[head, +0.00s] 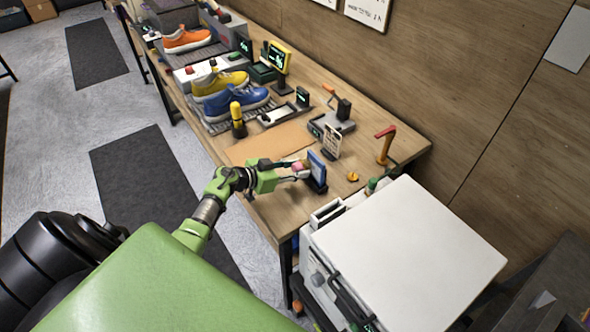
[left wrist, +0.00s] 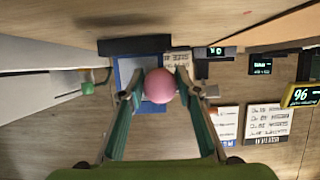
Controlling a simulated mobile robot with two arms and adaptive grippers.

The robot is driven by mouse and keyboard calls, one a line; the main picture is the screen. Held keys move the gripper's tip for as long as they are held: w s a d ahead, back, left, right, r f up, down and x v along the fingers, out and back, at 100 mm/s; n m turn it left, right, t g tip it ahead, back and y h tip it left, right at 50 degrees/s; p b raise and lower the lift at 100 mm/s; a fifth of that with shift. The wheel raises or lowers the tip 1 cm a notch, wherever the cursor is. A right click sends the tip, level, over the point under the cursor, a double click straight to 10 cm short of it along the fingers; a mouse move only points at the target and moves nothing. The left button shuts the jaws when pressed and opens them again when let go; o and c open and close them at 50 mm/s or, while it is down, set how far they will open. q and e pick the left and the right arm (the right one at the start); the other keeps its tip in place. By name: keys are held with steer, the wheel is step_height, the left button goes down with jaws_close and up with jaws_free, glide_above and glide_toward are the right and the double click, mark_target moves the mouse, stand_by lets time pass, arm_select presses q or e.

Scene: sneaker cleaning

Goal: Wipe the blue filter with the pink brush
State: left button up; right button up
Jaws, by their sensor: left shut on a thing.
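My left gripper (head: 297,170) is shut on the pink brush (head: 298,166), whose round pink end (left wrist: 159,86) shows between the fingertips in the left wrist view. The blue filter (head: 317,169) stands upright in a dark holder near the right part of the workbench. The brush is right in front of the filter. In the left wrist view the blue filter (left wrist: 128,70) shows behind and left of the pink end, partly hidden by it and a finger. I cannot tell whether brush and filter touch. My right gripper is not in view.
A white-topped cabinet (head: 405,260) stands close to the right of the filter. A brown mat (head: 270,143) lies bare on the bench. Sneakers (head: 222,84) stand farther back.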

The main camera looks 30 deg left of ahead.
arm_select(q)
steer(key=shift+s+d+r+p, duration=0.2)
steer(key=shift+d+p, duration=0.15)
steer(key=shift+p, duration=0.2)
steer(key=shift+s+d+r+p, duration=0.1)
steer(key=shift+s+d+p, duration=0.05)
steer(key=shift+d+p, duration=0.3)
steer(key=shift+s+d+f+p, duration=0.2)
steer(key=shift+s+d+p, duration=0.25)
steer(key=shift+d+p, duration=0.3)
steer(key=shift+s+d+p, duration=0.25)
steer(key=shift+d+p, duration=0.55)
steer(key=shift+d, duration=0.05)
steer(key=shift+s+d, duration=0.2)
steer(key=shift+d, duration=0.6)
steer(key=shift+a, duration=0.1)
steer(key=shift+w+a+b, duration=0.2)
steer(key=shift+w+a, duration=0.15)
steer(key=shift+a, duration=0.5)
steer(key=shift+w+a+b, duration=0.15)
steer(key=shift+w+a, duration=0.2)
steer(key=shift+a, duration=0.45)
steer(key=shift+w+a+b, duration=0.3)
steer(key=shift+w+a, duration=0.05)
steer(key=shift+a, duration=0.4)
steer(key=shift+w+a+b, duration=0.25)
steer(key=shift+w+a, duration=0.05)
steer(key=shift+a, duration=0.45)
